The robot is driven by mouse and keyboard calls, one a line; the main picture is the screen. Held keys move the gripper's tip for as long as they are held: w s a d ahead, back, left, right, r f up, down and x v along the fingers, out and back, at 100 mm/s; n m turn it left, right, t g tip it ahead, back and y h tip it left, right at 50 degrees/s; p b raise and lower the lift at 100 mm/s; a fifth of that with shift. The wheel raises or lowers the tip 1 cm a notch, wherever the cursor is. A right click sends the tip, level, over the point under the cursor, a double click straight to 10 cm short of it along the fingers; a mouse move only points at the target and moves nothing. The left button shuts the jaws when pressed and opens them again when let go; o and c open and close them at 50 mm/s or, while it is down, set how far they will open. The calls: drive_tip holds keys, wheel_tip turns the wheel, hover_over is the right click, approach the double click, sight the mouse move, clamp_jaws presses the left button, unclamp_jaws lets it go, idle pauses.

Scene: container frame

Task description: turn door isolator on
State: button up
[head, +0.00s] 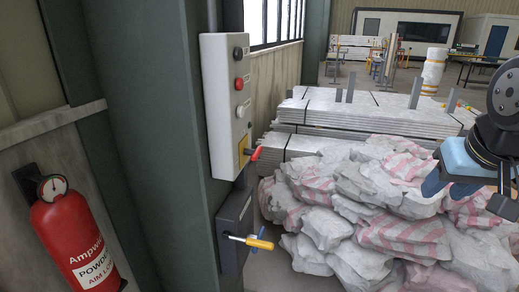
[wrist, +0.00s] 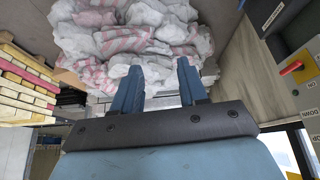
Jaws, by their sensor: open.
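A white control box (head: 220,105) is fixed to a green column at centre left in the head view. It has dark, red and white buttons and a red rotary handle (head: 255,154) on a yellow plate at its lower end. The red handle also shows at the right edge of the wrist view (wrist: 291,68). Its label is too small to read for certain. My gripper (head: 443,190) is at the right of the head view, well to the right of the box and apart from it. In the wrist view its blue fingers (wrist: 158,76) are apart and empty.
A dark box (head: 234,232) with a yellow-handled lever (head: 252,242) sits below the control box. Stacked white and pink sacks (head: 370,190) and strapped sheets (head: 350,112) stand behind. A red fire extinguisher (head: 80,240) hangs at the left. The space between gripper and box looks clear.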

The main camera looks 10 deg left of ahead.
drive_tip(key=shift+w+d, duration=0.15)
drive_tip(key=shift+w, duration=0.3)
